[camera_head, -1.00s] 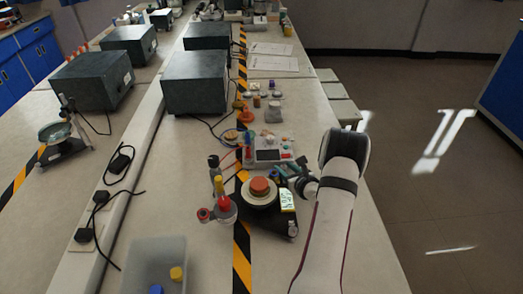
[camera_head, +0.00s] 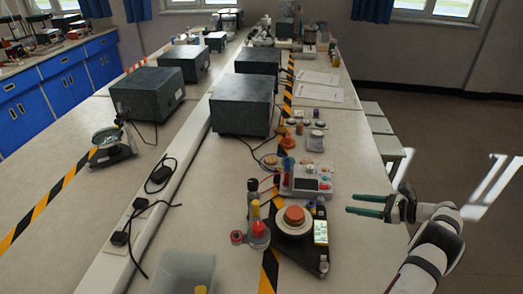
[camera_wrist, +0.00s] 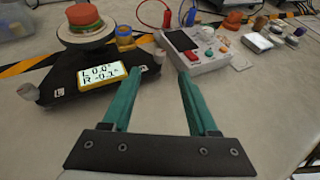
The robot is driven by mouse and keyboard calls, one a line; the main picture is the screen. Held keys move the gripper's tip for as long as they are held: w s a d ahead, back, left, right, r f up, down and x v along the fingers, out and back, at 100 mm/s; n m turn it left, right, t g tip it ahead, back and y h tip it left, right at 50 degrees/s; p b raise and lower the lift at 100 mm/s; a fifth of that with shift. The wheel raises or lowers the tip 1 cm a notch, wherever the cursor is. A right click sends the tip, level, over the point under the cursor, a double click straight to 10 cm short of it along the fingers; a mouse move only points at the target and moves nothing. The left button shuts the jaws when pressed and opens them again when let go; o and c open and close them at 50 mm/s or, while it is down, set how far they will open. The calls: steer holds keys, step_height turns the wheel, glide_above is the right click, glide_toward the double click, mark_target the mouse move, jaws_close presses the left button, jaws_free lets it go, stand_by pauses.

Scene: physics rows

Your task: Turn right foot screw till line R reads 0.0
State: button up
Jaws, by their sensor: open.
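The levelling device (camera_head: 294,236) has a black base with a cream disc and an orange-red top. Its small yellow-framed display (camera_wrist: 102,75) shows L 0.0 and R with a small negative value, perhaps -0.2; the last digit is hard to read. One foot screw (camera_wrist: 28,92) shows at the base's left corner in the wrist view; another foot (camera_wrist: 158,55) is at its right corner, beyond my fingertips. My gripper (camera_head: 349,204) has green fingers and is open and empty, to the right of the device and apart from it. It also shows in the wrist view (camera_wrist: 158,74).
A white control box (camera_head: 309,180) stands behind the device. Bottles (camera_head: 258,230) stand at its left, and a clear bin (camera_head: 184,272) is at the front. Dark grey boxes (camera_head: 243,104) stand farther back. The bench is clear right of the device.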

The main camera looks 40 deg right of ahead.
steer(key=v, duration=0.5)
steer(key=w+a+r+n+g+h, duration=0.1)
steer(key=w+a+r+n, duration=0.2)
steer(key=w+a+r, duration=0.55)
steer(key=w+a+r+n+g, duration=0.15)
steer(key=w+a+r, duration=0.35)
steer(key=w, duration=0.7)
steer(key=w+a+r+n, duration=0.2)
steer(key=a+r, duration=0.1)
steer(key=a, duration=0.6)
steer(key=shift+w+a+h, duration=0.3)
steer(key=shift+w, duration=0.05)
steer(key=shift+c, duration=1.4)
steer(key=s+d+f+m+t+h, duration=0.1)
steer(key=s+d+f+m+t, duration=0.1)
steer(key=s+d+f+m, duration=0.65)
steer(key=m+t+h, duration=0.1)
steer(key=m+h, duration=0.2)
glide_toward(322, 199)
steer(key=x, duration=0.8)
steer(key=shift+w+a+f, duration=0.1)
steer(key=shift+w+f, duration=0.05)
steer(key=shift+w, duration=0.15)
